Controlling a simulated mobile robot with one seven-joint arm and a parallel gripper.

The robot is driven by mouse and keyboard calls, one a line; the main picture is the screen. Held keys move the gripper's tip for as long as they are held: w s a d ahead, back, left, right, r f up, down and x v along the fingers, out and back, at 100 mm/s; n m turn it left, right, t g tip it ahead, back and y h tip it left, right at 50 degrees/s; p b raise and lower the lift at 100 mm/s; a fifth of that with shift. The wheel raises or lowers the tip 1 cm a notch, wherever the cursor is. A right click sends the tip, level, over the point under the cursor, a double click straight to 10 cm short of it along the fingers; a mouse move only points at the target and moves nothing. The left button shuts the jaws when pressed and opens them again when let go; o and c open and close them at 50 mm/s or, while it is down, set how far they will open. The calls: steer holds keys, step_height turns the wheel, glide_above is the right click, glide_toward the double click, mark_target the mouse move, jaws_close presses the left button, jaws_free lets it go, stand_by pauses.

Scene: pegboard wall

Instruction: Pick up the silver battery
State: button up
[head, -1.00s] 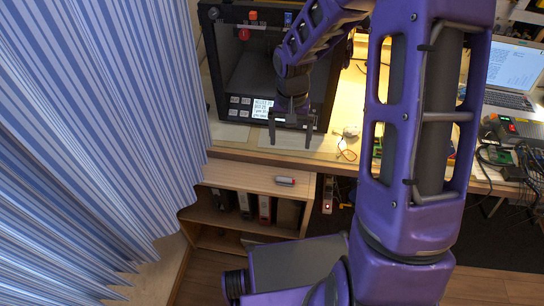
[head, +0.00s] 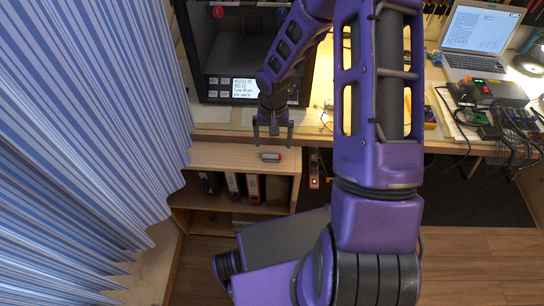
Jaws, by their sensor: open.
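A small silver cylinder with a red end, which looks like the silver battery (head: 271,157), lies on its side on top of the low wooden shelf unit (head: 222,157). My gripper (head: 273,141) is open and empty, pointing down. In the picture its fingertips are just above the battery, and the battery shows below them. I cannot tell the exact height gap. Nothing hides the battery.
A black machine with a small screen (head: 244,88) stands on the desk behind my gripper. Binders (head: 253,187) fill the shelf below. A striped curtain (head: 80,140) hangs at left. A laptop (head: 478,42) and cabled electronics (head: 498,95) are at right.

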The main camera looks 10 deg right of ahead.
steer(key=shift+s+a+f, duration=0.1)
steer(key=shift+f, duration=1.25)
steer(key=shift+a+f, duration=0.1)
steer(key=shift+f, duration=1.25)
steer(key=shift+c, duration=0.3)
steer(key=c, duration=1.1)
step_height(320, 180, up, 9)
step_height(320, 180, up, 7)
steer(key=n, duration=0.4)
glide_above(272, 155)
steer(key=s, duration=0.2)
steer(key=shift+w+d+f+p, duration=0.1)
steer(key=shift+w+d+p, duration=0.15)
steer(key=shift+p, duration=0.1)
